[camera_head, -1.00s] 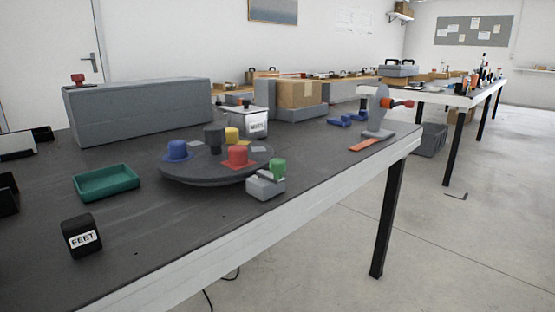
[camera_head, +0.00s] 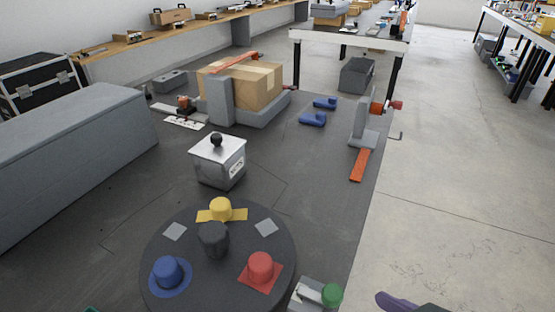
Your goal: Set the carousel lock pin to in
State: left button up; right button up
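The carousel (camera_head: 217,282) is a round dark turntable on the bench, with a dark centre knob (camera_head: 213,240) and blue (camera_head: 168,272), yellow (camera_head: 220,209) and red (camera_head: 261,267) hat-shaped pieces on it. Two grey square pads lie bare on it. At its lower right, by the bench edge, is a small grey block with a green knob (camera_head: 332,294), seemingly the lock pin; the bottom of the picture cuts it off, and its setting cannot be told. A dark purple part, seemingly of my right gripper (camera_head: 402,302), shows at the bottom edge.
A long grey block (camera_head: 70,160) lies left. A cardboard box (camera_head: 243,84), blue pieces (camera_head: 313,119) and a grey stand with an orange strip (camera_head: 360,165) are farther back. Open floor lies right.

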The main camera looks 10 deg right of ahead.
aim_at(333, 292)
jog(key=b+x, duration=0.1)
jog(key=x, duration=0.3)
jog(key=b+x, duration=0.2)
jog(key=x, duration=0.2)
jog(key=shift+w+d+f, duration=0.15)
jog(key=shift+f, duration=0.25)
jog(key=shift+w+f, duration=0.25)
jog(key=shift+w, duration=0.1)
jog(key=c, duration=0.5)
grip_shut()
